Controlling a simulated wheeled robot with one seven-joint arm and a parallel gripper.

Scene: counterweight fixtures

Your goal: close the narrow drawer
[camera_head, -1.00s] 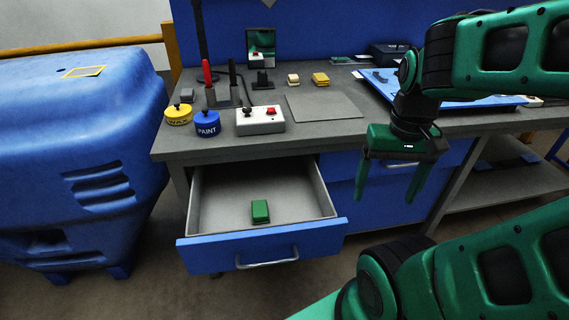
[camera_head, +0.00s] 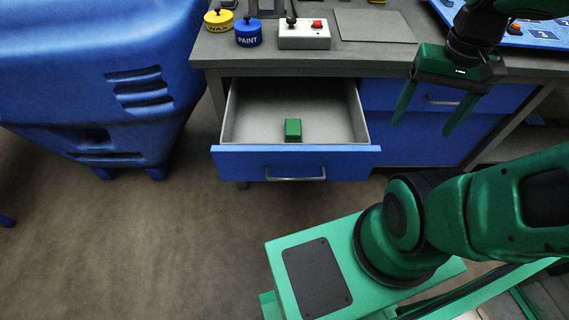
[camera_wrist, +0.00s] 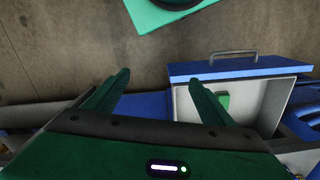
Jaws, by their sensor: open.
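The narrow drawer (camera_head: 245,160) stands pulled out from the workbench, with a blue front, a grey inside and a metal bar handle (camera_head: 296,174). A small green block (camera_head: 293,130) lies inside it near the front. In the wrist view the drawer front (camera_wrist: 240,69) and its handle (camera_wrist: 233,54) show at the upper right. My gripper (camera_head: 421,128) is open and empty, to the right of the drawer and above its level, in front of the closed blue front beside it.
A large blue bin (camera_head: 80,70) stands at left. The floor (camera_head: 150,220) before the drawer's left side is clear.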

